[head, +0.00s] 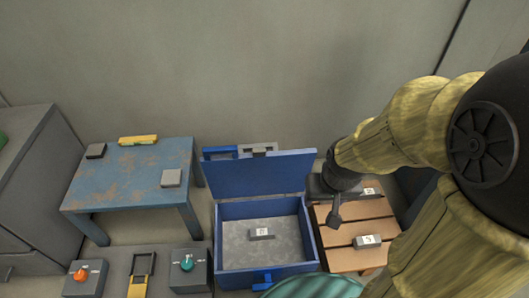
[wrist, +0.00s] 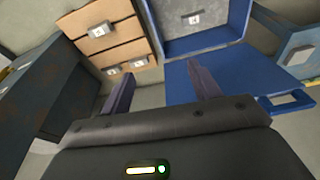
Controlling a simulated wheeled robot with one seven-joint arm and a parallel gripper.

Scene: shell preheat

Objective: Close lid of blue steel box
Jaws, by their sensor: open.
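The blue steel box (head: 264,207) stands open in the head view, with its lid (head: 262,175) raised at the back. A small grey block with a white label (head: 261,234) lies on the box's grey floor. The lid (wrist: 235,80) also shows in the wrist view, as does part of the box (wrist: 240,15). My gripper (head: 335,212) is to the right of the lid, above the slatted wooden surface. In the wrist view my gripper (wrist: 160,88) has its fingers apart with nothing between them. The right finger overlaps the lid in the picture; I cannot tell whether it touches.
The slatted wooden surface (head: 345,257) right of the box carries labelled blocks, one being a grey block (head: 367,241). A worn blue table (head: 130,172) stands left, holding a yellow item (head: 138,140) and grey blocks. Control boxes with an orange knob (head: 81,273) and teal knob (head: 187,263) are front left.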

